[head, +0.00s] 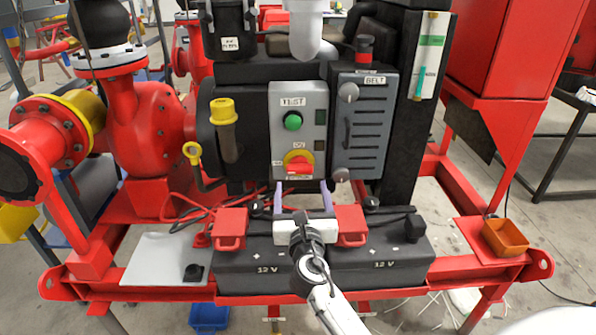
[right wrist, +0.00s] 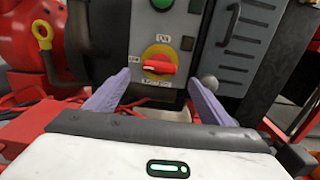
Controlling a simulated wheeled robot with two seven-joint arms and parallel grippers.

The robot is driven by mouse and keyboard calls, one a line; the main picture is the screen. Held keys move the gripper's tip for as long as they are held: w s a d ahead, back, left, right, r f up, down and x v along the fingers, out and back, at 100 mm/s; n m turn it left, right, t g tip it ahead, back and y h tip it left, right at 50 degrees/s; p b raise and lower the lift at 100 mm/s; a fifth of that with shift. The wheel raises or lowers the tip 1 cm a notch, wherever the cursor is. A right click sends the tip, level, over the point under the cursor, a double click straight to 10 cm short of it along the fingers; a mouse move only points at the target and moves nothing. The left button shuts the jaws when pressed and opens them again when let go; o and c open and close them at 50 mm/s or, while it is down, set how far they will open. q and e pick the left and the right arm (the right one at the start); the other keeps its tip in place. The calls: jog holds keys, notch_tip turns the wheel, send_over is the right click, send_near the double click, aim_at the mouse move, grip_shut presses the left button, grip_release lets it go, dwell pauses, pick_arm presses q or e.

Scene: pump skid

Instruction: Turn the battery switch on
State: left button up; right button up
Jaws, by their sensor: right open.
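The battery switch is a red handle on a round yellow plate (head: 299,163), low on a grey panel (head: 283,105). Its red handle lies about level in the right wrist view (right wrist: 158,68), with small labels around the plate that are hard to read. My right gripper (head: 302,190) is open, its two purple fingers spread just below the switch in the head view. In the right wrist view the fingertips (right wrist: 158,80) stand to either side of the handle with nothing between them. Contact with the panel cannot be told. My left gripper is out of view.
A green button (head: 292,121) sits above the switch. A grey belt cover (head: 361,125) with knobs stands to the right. Black 12 V batteries (head: 240,277) with red terminal covers lie below. A yellow ring handle (head: 192,153) is at left; an orange tray (head: 505,238) is at right.

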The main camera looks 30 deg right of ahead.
aim_at(300, 173)
jog(key=x, duration=0.7)
jog(key=shift+w+d, duration=0.1)
jog(key=shift+w, duration=0.15)
jog(key=c, duration=1)
jog(key=shift+f+b, duration=0.1)
jog(key=shift+b, duration=0.2)
jog(key=shift+c, duration=0.2)
